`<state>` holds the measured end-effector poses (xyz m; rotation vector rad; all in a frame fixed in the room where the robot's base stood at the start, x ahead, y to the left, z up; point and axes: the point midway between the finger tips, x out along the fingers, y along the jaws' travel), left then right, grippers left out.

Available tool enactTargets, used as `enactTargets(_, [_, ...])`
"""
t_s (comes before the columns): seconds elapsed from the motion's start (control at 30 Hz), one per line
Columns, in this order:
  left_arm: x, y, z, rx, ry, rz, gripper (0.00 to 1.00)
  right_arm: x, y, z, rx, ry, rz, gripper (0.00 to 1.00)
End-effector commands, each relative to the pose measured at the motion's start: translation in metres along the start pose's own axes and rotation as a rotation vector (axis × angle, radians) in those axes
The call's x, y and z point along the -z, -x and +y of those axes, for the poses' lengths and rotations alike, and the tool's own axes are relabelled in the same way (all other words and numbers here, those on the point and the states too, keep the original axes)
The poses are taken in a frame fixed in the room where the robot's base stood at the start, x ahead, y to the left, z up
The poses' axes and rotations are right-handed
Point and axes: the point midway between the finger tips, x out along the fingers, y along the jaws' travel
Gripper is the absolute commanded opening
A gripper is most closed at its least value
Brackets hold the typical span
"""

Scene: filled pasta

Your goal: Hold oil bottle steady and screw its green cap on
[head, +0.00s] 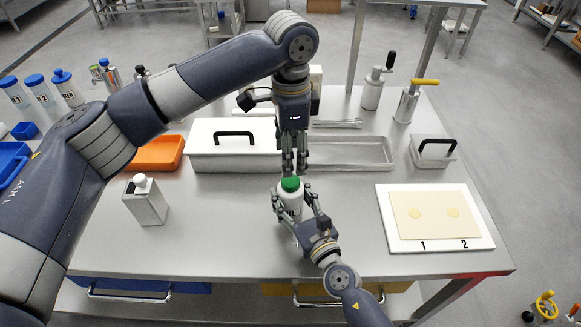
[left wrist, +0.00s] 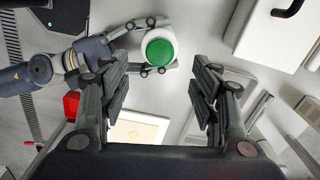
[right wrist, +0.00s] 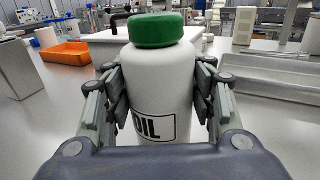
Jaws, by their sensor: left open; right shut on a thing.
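The white oil bottle (head: 290,202) stands upright near the middle of the table. Its label shows in the right wrist view (right wrist: 160,95). The green cap (head: 290,184) sits on top of the bottle and looks slightly tilted in the right wrist view (right wrist: 156,30). My right gripper (head: 293,205) is shut around the bottle's body from the front right. My left gripper (head: 294,168) points down, open and empty, above and just behind the cap. In the left wrist view the cap (left wrist: 160,48) shows beyond the open fingers.
Behind stand a white lidded box (head: 215,160) and a grey metal tray (head: 375,152). An orange tray (head: 158,153) and a white canister (head: 146,205) are at left. A white board (head: 400,243) with pasta rounds lies at right. The table's front left is clear.

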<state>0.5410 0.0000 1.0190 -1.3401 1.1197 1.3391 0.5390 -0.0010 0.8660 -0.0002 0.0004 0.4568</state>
Motion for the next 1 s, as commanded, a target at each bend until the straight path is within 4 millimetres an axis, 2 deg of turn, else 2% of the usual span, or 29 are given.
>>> enactTargets(0.1, [0.001, 0.020, 0.000, 0.002, 0.000, 0.001, 0.57, 0.000, 0.000, 0.000, 0.000, 0.000, 0.000, 0.00])
enactTargets(0.2, [0.000, 0.030, 0.000, 0.000, 0.000, 0.001, 0.57, 0.000, 0.000, 0.000, 0.000, 0.000, 0.000, 0.00])
enactTargets(0.57, [0.000, 0.037, 0.000, -0.001, 0.000, -0.001, 0.57, 0.000, 0.000, 0.000, 0.000, 0.000, 0.000, 0.00])
enactTargets(0.6, [0.000, 0.037, 0.000, -0.001, 0.000, -0.001, 0.57, 0.000, 0.000, 0.000, 0.000, 0.000, 0.000, 0.53])
enactTargets(0.7, [0.000, 0.037, 0.000, -0.001, 0.000, -0.001, 0.57, 0.000, 0.000, 0.000, 0.000, 0.000, 0.000, 0.74])
enactTargets(1.0, [0.000, 0.037, 0.000, -0.001, 0.000, -0.001, 0.57, 0.000, 0.000, 0.000, 0.000, 0.000, 0.000, 0.74])
